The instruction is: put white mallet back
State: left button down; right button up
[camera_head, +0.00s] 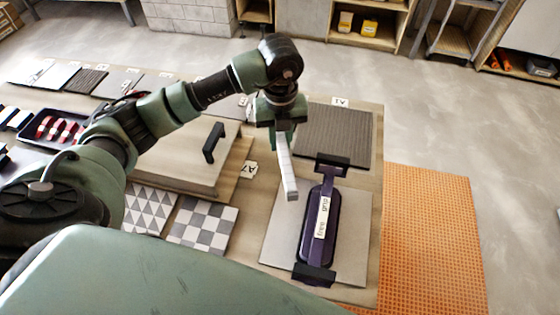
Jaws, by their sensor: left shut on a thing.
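My left gripper (281,136) hangs over the middle of the table, pointing down. It is shut on a long white piece, which I take to be the white mallet (288,172). The white piece hangs down and tilts slightly, its lower end to the left of a purple tool. Its upper part is hidden by the gripper. I cannot tell whether its lower end touches the pale tile below. My right gripper is not in view.
The purple tool (319,225) with black ends lies on a pale grey tile (276,239). A ribbed dark tile (340,133) lies behind it. A board with a black handle (213,143), patterned tiles (203,224) and a dark tray (38,141) are left. Orange matting (432,235) lies right.

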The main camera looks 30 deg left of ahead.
pick_arm(q)
send_near(280, 173)
notch_tip(280, 173, down, 5)
jog(key=shift+w+f+p, duration=0.1)
jog(key=shift+p, duration=0.25)
jog(key=shift+f, duration=0.4)
jog(key=c, duration=1.7)
grip_release()
jog(key=shift+f, duration=0.15)
jog(key=o, duration=0.4)
jog(key=shift+o, duration=0.2)
